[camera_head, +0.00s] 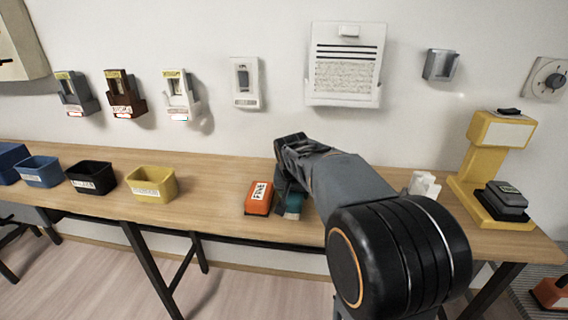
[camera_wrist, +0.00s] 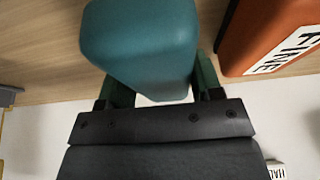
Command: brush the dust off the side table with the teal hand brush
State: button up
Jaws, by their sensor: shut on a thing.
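The teal hand brush (camera_head: 293,204) shows as a rounded teal block low in front of my gripper (camera_head: 287,185), at the front part of the long wooden table. In the wrist view the brush (camera_wrist: 140,45) sits between the two fingers of my gripper (camera_wrist: 160,88), which is shut on it. An orange block marked FINE (camera_head: 259,197) lies just left of the brush. I cannot make out dust, or tell which surface is the side table.
The long wooden table (camera_head: 220,180) carries yellow (camera_head: 152,187), black (camera_head: 91,180) and blue bins at left. A yellow stand (camera_head: 478,165) with a grey block is at right, near a small white object (camera_head: 424,187). Holders hang on the wall. An orange item (camera_head: 550,293) is at lower right.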

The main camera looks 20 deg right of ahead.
jog(key=r+p, duration=0.4)
jog(key=r, duration=0.1)
jog(key=r+p, duration=0.2)
jog(key=r, duration=0.1)
jog(key=shift+w+a+r, duration=0.2)
jog(key=shift+a+r, duration=0.05)
jog(key=shift+a, duration=0.1)
jog(key=shift+f, duration=0.1)
jog(key=o, duration=0.5)
jog(key=c, duration=0.4)
